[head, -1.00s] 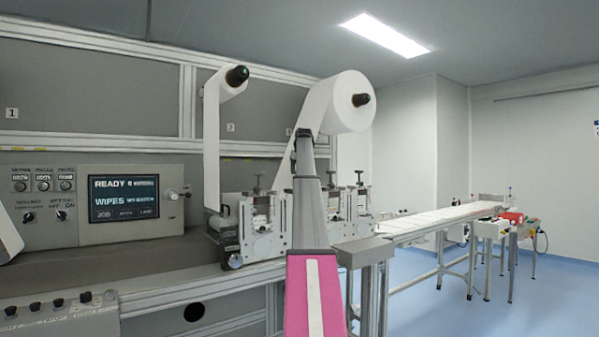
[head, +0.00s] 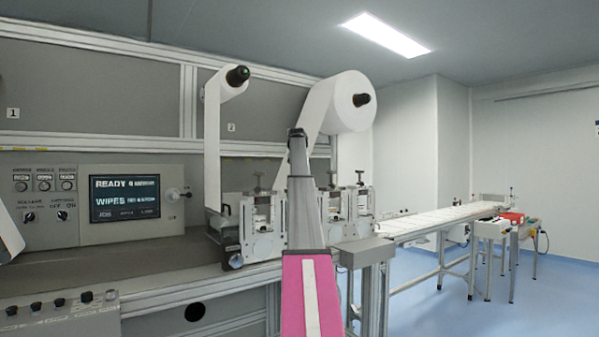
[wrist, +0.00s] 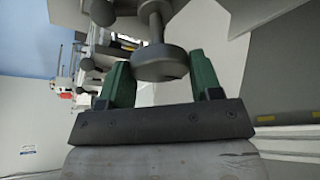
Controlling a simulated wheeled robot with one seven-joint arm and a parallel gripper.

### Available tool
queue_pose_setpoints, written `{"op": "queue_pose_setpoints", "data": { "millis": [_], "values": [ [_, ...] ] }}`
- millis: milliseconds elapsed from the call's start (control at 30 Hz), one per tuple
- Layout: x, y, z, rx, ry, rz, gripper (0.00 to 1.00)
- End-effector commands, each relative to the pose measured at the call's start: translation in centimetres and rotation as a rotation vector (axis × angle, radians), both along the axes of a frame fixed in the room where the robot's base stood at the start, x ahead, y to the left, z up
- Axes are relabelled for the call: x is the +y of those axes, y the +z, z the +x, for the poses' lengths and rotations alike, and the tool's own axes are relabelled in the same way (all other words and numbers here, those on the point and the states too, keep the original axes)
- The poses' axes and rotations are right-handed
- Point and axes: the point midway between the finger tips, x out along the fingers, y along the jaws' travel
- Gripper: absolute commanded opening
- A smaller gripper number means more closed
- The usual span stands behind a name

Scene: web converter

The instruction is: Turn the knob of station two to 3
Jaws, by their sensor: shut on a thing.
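In the wrist view my gripper (wrist: 161,68) has its two green fingers on either side of a round grey knob (wrist: 160,64), shut on it. The knob sits on a grey stem that leads up to a wider part at the top of the picture. In the head view my arm rises in front of the roller stations, and my gripper and the held knob are hidden behind it. A roller station (head: 262,228) with small top knobs stands left of my arm. Another (head: 357,208) stands right of it. I cannot read any dial setting on the held knob.
White web rolls (head: 345,100) hang above the stations. A control panel with a lit screen (head: 125,198) is at left. A long conveyor (head: 440,219) runs off to the right. Open blue floor (head: 425,305) lies at the lower right.

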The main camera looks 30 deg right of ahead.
Motion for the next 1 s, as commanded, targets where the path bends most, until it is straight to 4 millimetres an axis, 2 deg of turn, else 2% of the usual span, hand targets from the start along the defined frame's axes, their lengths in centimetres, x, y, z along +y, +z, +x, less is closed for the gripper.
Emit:
{"op": "queue_pose_setpoints", "data": {
  "millis": [267,300,367,767,1000],
  "values": [
    [0.0,-0.1,-0.1,0.003,0.0,0.003,0.35],
    [0.0,-0.1,-0.1,0.003,0.0,0.003,0.65],
    [0.0,-0.1,-0.1,0.003,0.001,0.002,0.84],
    [0.1,0.3,-0.1,0.001,0.001,0.0,0.84],
    [0.7,2.7,-0.8,-0.001,0.001,0.0,0.84]
  ]
}}
